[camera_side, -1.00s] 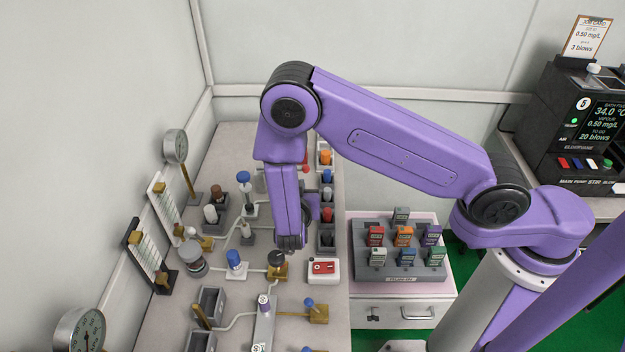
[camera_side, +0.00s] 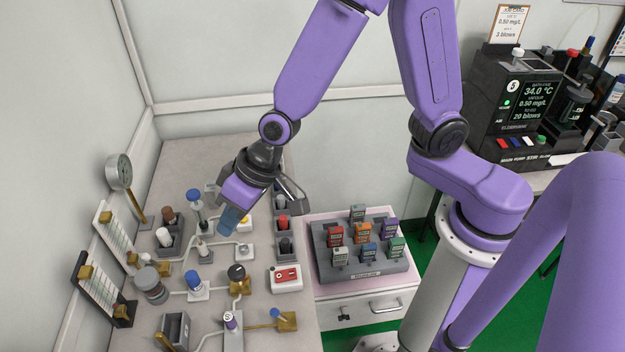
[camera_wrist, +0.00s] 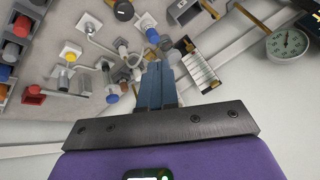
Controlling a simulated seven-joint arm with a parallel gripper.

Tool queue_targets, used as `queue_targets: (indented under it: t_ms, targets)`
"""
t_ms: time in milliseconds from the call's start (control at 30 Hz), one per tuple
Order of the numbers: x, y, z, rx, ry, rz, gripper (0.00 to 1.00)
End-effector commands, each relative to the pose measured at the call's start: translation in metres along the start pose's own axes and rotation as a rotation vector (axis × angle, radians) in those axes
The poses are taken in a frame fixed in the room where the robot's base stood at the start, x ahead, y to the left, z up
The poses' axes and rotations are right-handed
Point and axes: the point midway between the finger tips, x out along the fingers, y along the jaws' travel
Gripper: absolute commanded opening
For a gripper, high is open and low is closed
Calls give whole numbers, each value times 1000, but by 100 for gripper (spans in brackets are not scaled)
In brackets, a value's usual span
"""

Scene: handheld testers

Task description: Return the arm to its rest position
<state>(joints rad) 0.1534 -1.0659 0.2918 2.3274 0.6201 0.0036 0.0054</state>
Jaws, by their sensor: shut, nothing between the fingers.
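My gripper (camera_side: 229,220) is in the side view, above the bench at the left, tilted down and to the left. Its blue fingers are together with nothing between them. They also show together in the wrist view (camera_wrist: 158,85), over the bench with valves and tubing. The arm is raised, its elbow out of the top of the side view. The gripper partly hides the bench fittings behind it.
The bench (camera_side: 190,150) carries valves, a dial gauge (camera_side: 119,171), two sloped gauges and a red-topped box (camera_side: 286,278). A rack of coloured testers (camera_side: 365,262) stands right of it. A black bath unit (camera_side: 520,105) is at back right. The bench's far end is clear.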

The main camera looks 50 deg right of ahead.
Motion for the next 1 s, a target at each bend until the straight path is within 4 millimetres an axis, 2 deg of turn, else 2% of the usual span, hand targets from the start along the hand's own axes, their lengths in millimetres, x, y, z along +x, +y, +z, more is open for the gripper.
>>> queue_targets:
  t_ms: [33,267,400,600,800,1000]
  targets:
    - [-17,0,12,-56,-37,-24,0]
    - [-85,16,79,-329,-225,-62,0]
    - [-127,40,119,-494,-326,-40,0]
    - [-178,81,164,-690,-435,37,0]
    - [-202,106,183,-780,-485,96,0]
    - [-205,108,185,-792,-490,104,0]
